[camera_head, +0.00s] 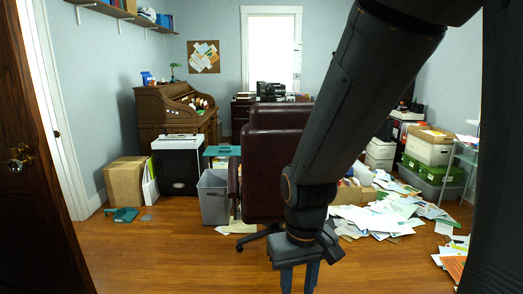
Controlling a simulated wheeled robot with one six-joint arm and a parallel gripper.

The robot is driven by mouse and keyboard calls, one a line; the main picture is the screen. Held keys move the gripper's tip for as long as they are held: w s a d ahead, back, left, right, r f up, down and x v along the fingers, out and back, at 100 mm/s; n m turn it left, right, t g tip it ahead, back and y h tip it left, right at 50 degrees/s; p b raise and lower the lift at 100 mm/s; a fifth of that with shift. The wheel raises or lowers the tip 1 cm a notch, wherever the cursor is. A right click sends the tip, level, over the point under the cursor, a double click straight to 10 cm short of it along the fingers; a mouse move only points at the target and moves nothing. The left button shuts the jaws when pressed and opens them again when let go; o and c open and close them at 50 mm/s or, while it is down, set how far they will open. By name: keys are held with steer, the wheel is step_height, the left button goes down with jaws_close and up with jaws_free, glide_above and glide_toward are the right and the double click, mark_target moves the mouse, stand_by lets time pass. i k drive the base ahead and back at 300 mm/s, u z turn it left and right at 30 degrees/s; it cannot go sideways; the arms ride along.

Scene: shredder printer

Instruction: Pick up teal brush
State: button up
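A small teal object (124,215), which looks like the brush or a dustpan with it, lies on the wooden floor at the left, in front of a cardboard box. It is too small to make out its bristles or handle. My gripper (299,279) hangs at the bottom centre, fingers pointing down. It is well to the right of the teal object and nearer to me. Its two fingers are apart with only floor seen between them. The fingertips come close to the lower picture edge.
A cardboard box (126,182), a black-and-white cabinet (178,165) and a grey bin (213,197) stand along the left. A dark red office chair (262,175) stands behind my arm. Papers (385,217) litter the right floor. An open wooden door (35,170) is at far left. The front-left floor is clear.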

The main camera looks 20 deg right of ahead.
mark_target(221, 149)
steer(key=z, duration=0.05)
steer(key=k, duration=0.25)
steer(key=u, duration=0.25)
steer(key=i, duration=3.45)
steer(key=u, duration=1.2)
steer(key=i, duration=2.55)
steer(key=z, duration=0.05)
